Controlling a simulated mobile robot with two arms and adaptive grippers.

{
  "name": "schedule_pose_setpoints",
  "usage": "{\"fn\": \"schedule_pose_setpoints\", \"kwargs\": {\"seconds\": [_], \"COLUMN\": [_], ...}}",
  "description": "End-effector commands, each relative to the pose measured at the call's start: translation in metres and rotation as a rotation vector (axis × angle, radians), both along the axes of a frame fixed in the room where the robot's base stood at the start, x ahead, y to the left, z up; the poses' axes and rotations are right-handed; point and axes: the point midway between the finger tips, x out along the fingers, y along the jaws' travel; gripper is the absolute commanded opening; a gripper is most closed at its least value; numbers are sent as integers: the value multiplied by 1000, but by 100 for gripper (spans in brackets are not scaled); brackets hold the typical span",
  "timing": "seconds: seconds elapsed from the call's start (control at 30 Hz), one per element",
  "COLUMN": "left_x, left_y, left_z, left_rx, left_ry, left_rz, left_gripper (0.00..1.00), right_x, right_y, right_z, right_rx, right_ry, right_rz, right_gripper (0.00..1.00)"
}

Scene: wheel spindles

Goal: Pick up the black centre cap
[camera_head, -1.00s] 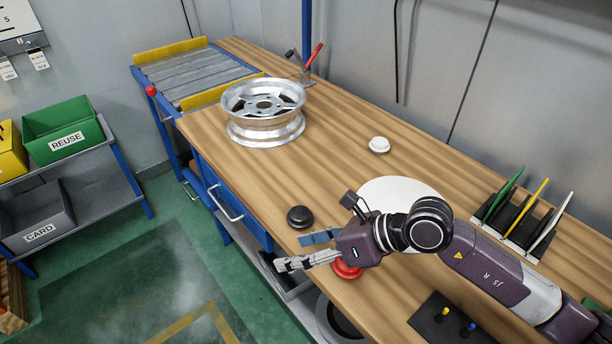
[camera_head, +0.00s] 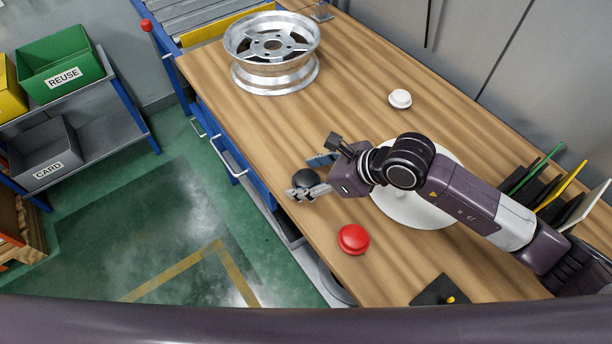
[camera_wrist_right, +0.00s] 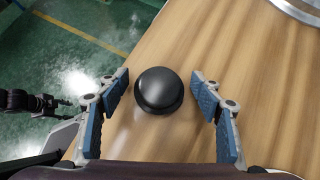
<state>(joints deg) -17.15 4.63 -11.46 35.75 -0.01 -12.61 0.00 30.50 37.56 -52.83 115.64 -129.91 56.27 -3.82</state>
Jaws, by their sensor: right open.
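The black centre cap (camera_head: 305,179) lies on the wooden bench near its front edge, partly hidden by a finger of my right gripper. In the right wrist view the round, domed cap (camera_wrist_right: 159,90) sits between the blue finger pads, towards their tips, with a gap on both sides. My right gripper (camera_head: 306,174) is open and low over the bench, its fingers on either side of the cap. It also shows in the right wrist view (camera_wrist_right: 160,98). My left gripper is not seen in the head view.
A silver wheel (camera_head: 273,52) stands at the far end of the bench (camera_head: 235,128). A white cap (camera_head: 400,98) lies towards the wall. A red cap (camera_head: 353,239) lies nearer. A white round plate (camera_head: 425,210) is under my right arm. Coloured panels stand in a rack (camera_head: 548,205).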

Motion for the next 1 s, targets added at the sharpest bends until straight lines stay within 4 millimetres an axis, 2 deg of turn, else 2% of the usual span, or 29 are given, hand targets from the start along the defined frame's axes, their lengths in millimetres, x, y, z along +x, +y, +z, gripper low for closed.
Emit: {"fn": "schedule_pose_setpoints", "kwargs": {"seconds": [0.03,0.1,0.23,0.53,0.87,1.0], "left_x": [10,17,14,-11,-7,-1], "left_y": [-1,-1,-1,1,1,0], "left_z": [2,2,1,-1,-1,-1], "left_rx": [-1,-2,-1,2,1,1], "left_ry": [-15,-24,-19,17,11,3], "left_rz": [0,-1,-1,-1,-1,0], "left_gripper": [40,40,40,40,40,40], "right_x": [0,1,1,1,1,2], "right_y": [2,2,2,2,2,2], "right_z": [-2,-2,-2,-2,0,8], "right_rx": [0,1,1,2,1,3], "right_ry": [1,0,0,1,0,-3], "right_rz": [1,1,1,0,0,-1], "right_gripper": [60,60,60,29,29,29]}}
